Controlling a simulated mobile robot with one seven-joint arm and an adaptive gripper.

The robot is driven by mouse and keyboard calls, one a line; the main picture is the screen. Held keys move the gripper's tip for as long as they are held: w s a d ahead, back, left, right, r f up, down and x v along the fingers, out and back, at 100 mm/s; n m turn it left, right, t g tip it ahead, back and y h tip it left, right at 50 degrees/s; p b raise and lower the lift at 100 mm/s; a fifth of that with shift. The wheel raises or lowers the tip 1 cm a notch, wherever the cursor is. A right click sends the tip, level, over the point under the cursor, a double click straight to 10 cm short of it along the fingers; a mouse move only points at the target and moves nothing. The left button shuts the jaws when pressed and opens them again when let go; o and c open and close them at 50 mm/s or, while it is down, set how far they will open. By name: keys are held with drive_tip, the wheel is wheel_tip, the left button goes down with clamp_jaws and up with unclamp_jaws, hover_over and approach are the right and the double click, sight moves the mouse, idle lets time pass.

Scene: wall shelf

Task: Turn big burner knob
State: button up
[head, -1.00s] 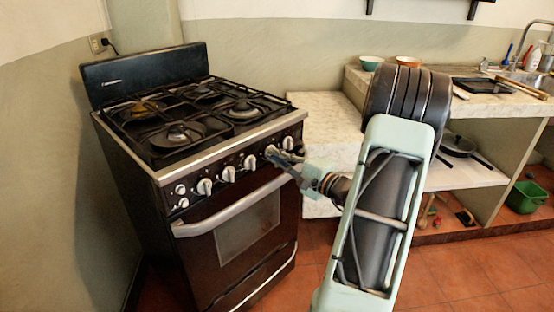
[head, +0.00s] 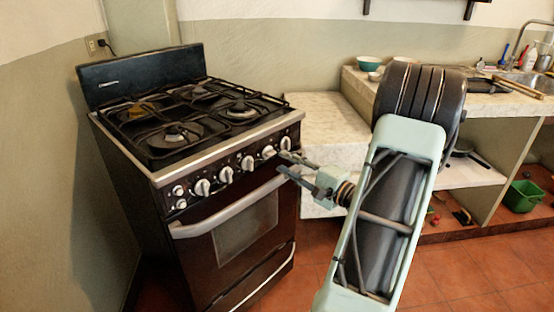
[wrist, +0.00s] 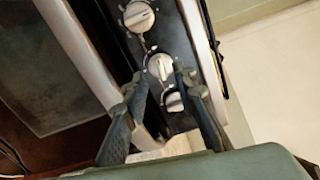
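The stove's front panel (head: 236,168) carries a row of white knobs. The frames do not show which one belongs to the big burner. The rightmost knob (head: 285,143) and the one left of it (head: 268,152) are nearest my gripper (head: 288,163). My gripper is open and empty, in front of the panel's right end. In the wrist view, one white knob (wrist: 160,66) appears just beyond and between the spread fingertips (wrist: 158,78). Another knob (wrist: 174,102) shows between the fingers, and a third (wrist: 138,17) sits above. I see no clear contact.
The oven door handle (head: 232,206) juts out below the knobs. Burner grates (head: 190,112) cover the stove top. A pale stone counter (head: 325,135) stands right of the stove. The tiled floor in front is clear.

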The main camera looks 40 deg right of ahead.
drive_tip(key=s+d, duration=0.1)
drive_tip(key=s, duration=0.6)
drive_tip(key=shift+c, duration=0.2)
clamp_jaws()
idle(1.0)
